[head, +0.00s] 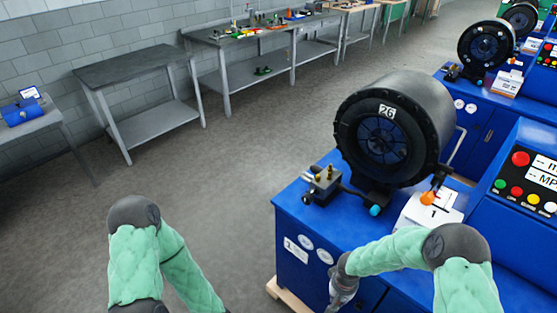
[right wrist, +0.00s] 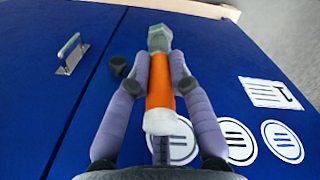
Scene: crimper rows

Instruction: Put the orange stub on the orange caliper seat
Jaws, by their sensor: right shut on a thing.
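The orange stub (right wrist: 160,85) is in the right wrist view, with a grey hex-shaped tip at its far end and a white near end. My right gripper (right wrist: 153,78) is shut on it, one finger on each side, in front of the blue cabinet face. In the head view my right gripper (head: 342,292) is low beside the cabinet front, and the stub cannot be made out there. A small orange piece (head: 427,197) sits on a white block marked 1; it may be the orange caliper seat, but I cannot tell. My left gripper is out of view.
The blue cabinet (head: 300,272) carries a large black drum (head: 396,125) marked 26, a brass-fitted block (head: 322,183) and a button panel (head: 530,185). A grey bench (head: 140,65) stands at the left. The floor between is clear.

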